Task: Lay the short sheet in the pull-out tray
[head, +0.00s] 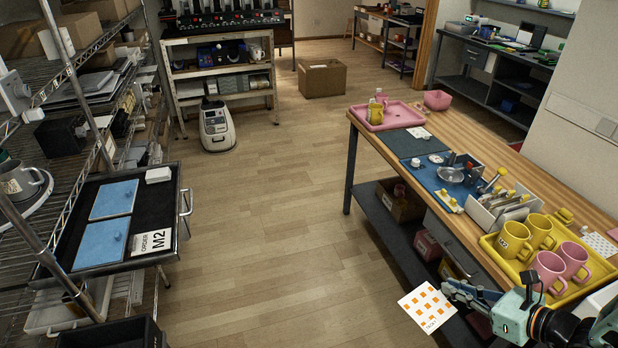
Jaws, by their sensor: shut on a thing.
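My gripper (458,291) is at the lower right, shut on a small white sheet (428,306) with orange squares and small print along its lower edge. The sheet hangs out to the left of the gripper, beyond the front edge of the workbench. The pull-out tray (164,199) is dark and sticks out of the wire shelving at the left, far from my gripper.
The wooden workbench (455,130) at the right holds a yellow tray (494,252) of yellow and pink mugs, a card rack, a blue mat and a pink tray (404,116). Open floor (280,215) lies between bench and shelving. A cardboard box (322,79) stands farther back.

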